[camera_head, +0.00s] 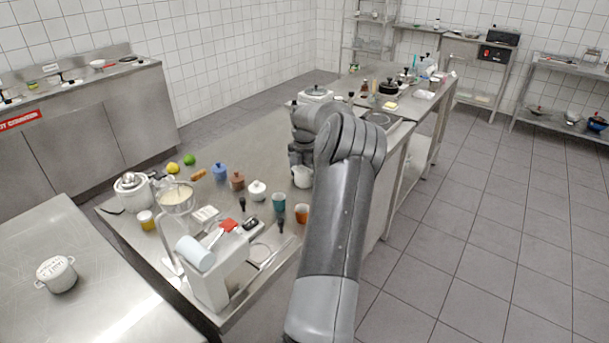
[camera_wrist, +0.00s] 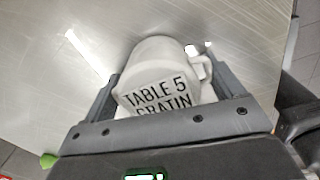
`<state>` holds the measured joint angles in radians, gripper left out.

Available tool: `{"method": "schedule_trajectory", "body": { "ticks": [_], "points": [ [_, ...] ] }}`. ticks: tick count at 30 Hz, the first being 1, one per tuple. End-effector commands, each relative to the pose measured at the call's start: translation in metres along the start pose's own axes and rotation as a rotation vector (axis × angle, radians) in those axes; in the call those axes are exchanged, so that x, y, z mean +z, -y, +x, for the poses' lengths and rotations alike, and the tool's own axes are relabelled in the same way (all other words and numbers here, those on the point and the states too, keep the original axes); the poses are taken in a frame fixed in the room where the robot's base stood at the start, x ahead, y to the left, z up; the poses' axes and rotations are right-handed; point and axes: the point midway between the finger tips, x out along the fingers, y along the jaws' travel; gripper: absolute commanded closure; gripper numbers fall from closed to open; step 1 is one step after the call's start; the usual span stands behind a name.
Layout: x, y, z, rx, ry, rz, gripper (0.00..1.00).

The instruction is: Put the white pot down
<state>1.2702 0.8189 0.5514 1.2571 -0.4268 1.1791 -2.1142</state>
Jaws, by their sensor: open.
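The white pot (camera_wrist: 165,55), with a label reading "TABLE 5 GRATIN", is between the fingers of my gripper (camera_wrist: 168,85) in the wrist view. The fingers are open, one on each side of it, and the pot appears to stand on the steel table. A small side handle shows at its upper right; the gripper body hides its near part. In the head view the pot (camera_head: 302,178) is below my gripper (camera_head: 301,165), near the right edge of the steel table (camera_head: 262,150), partly hidden by my arm.
Another white pot (camera_head: 57,274) stands on the left counter.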

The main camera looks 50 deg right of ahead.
Motion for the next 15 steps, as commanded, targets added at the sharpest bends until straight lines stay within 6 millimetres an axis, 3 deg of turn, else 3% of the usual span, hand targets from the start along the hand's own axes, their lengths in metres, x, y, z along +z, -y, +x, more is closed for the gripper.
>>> {"method": "schedule_trajectory", "body": {
  "ticks": [8, 15],
  "points": [
    [0.0, -0.001, -0.009, 0.002, 0.002, 0.0, 0.14],
    [0.001, -0.001, -0.055, 0.002, 0.004, 0.001, 0.14]
  ]
}}
